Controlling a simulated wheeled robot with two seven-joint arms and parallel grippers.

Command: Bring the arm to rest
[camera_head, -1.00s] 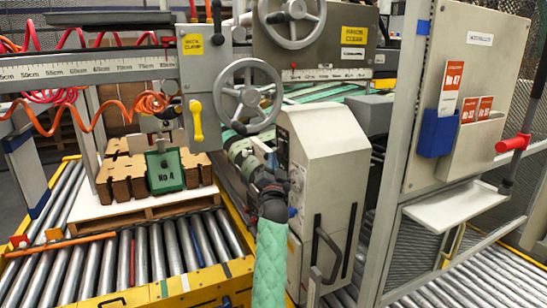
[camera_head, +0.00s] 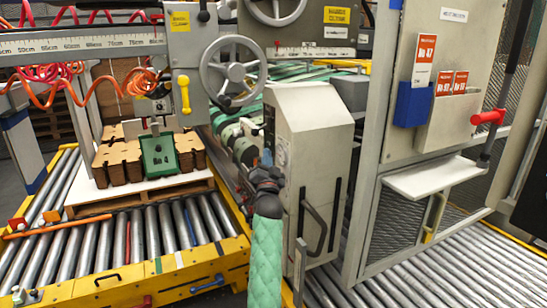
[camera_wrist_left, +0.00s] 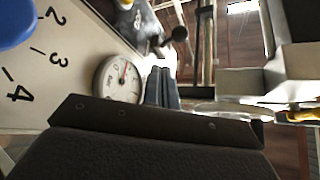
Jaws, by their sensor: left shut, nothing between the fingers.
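My left arm, in a green quilted sleeve, rises from the bottom middle of the head view. Its left gripper (camera_head: 266,158) is at the left side of the grey slant-topped cabinet (camera_head: 310,125), beside the machine's green-wrapped parts. I cannot tell whether it touches them. In the left wrist view the two dark fingers (camera_wrist_left: 161,88) are together, with nothing between them. A round white dial (camera_wrist_left: 118,78) shows just left of the fingers, and a pale panel with large numbers (camera_wrist_left: 50,60) is further left. My right gripper is not in view.
A handwheel (camera_head: 233,70) and ruled beam (camera_head: 90,47) stand above left. Brown notched stacks and a green "No A" block (camera_head: 158,155) sit on a pallet on rollers (camera_head: 110,240). A post and white shelf (camera_head: 440,178) stand right, above more rollers.

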